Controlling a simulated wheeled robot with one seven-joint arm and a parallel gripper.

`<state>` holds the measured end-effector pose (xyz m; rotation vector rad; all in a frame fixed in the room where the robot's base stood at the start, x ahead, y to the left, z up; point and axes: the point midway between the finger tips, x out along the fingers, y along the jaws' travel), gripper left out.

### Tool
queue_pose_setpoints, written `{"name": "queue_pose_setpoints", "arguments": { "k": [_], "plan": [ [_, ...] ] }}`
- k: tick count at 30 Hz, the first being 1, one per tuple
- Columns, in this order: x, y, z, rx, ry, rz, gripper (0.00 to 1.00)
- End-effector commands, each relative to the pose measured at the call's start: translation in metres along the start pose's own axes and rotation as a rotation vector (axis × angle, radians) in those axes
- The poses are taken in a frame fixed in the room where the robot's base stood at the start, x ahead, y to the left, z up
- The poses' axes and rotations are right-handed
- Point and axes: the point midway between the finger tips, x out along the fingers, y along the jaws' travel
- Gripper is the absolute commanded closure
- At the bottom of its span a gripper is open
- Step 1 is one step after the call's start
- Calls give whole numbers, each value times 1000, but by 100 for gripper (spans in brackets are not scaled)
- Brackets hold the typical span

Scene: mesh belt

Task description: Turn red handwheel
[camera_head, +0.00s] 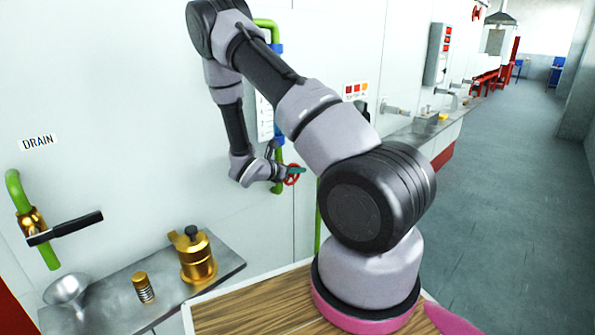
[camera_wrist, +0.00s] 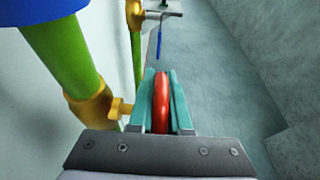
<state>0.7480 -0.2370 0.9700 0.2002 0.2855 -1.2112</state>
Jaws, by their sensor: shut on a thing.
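The red handwheel (camera_head: 292,175) is on a green vertical pipe at the wall, right of my arm's end in the head view. In the wrist view the handwheel (camera_wrist: 162,103) shows edge-on between the two teal fingers of my gripper (camera_wrist: 162,100). My gripper is shut on its rim, a finger on each side. In the head view my gripper (camera_head: 297,170) is small, and the fingers cover part of the wheel. A brass valve body (camera_wrist: 92,105) joins the wheel to the green pipe (camera_wrist: 62,55).
A steel shelf (camera_head: 115,305) holds a brass pot (camera_head: 197,258), a brass spring piece (camera_head: 143,288) and a metal funnel (camera_head: 67,288). A black-handled drain valve (camera_head: 65,229) is on the left wall. The corridor floor (camera_head: 515,170) at right is clear.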

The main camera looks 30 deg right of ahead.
Motion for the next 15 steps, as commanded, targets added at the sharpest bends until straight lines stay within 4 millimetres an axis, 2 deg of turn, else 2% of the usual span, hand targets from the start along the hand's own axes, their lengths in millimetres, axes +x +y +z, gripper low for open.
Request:
{"name": "queue_pose_setpoints", "arguments": {
  "k": [15],
  "plan": [
    [-11, 2, 6, -3, -429, 7, 100]
  ]
}}
